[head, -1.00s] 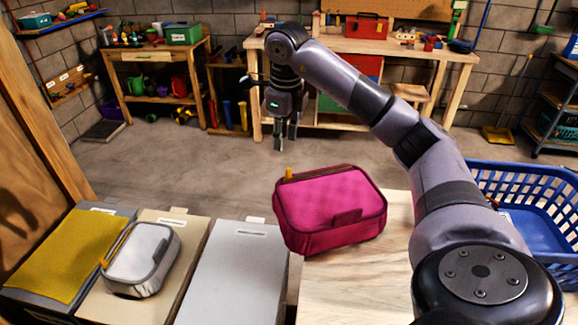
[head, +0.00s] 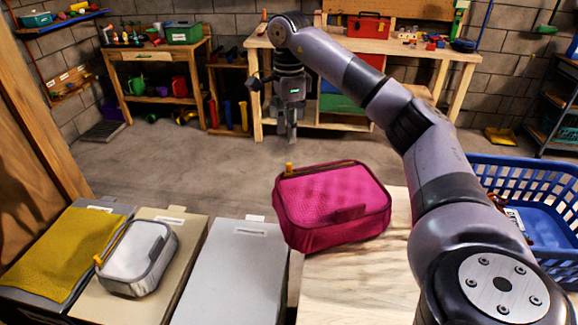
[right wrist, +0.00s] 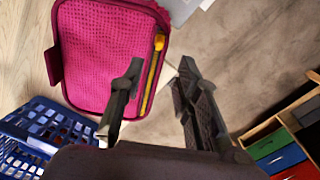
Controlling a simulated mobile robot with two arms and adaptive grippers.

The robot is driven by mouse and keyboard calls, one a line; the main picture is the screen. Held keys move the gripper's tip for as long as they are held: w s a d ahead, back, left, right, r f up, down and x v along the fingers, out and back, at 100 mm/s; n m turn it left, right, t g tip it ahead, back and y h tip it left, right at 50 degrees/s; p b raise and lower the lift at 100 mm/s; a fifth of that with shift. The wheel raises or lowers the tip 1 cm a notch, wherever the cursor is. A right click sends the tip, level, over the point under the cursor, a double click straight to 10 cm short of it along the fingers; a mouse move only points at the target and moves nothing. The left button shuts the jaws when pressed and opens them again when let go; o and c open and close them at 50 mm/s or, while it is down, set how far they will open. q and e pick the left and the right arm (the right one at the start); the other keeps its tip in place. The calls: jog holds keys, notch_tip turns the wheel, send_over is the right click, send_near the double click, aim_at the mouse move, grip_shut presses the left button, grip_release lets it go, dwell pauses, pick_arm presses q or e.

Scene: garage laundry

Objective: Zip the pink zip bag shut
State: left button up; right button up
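The pink zip bag (head: 335,207) lies on a pale wooden top, tilted slightly in the picture, and shows in the right wrist view (right wrist: 105,50). Its orange-yellow zip pull (head: 289,168) sits at the far left corner; it also shows in the right wrist view (right wrist: 159,42). A yellowish zip line runs from the pull along the bag's far edge. My right gripper (head: 287,132) hangs beyond the bag, pointing down. In the right wrist view its fingers (right wrist: 158,75) are apart with nothing between them, clear of the pull. My left gripper is out of view.
A grey-white zip bag (head: 138,258) and a yellow cloth (head: 68,250) lie on boxes at the left. A blue basket (head: 535,215) stands to the right of the wooden top (head: 350,285). Open floor (head: 190,165) lies beyond, before a workbench (head: 400,50).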

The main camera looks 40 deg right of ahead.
aim_at(289, 164)
notch_tip(289, 164, down, 10)
jog(key=shift+f+p, duration=0.1)
jog(key=shift+p, duration=0.35)
grip_shut()
dwell(0.7)
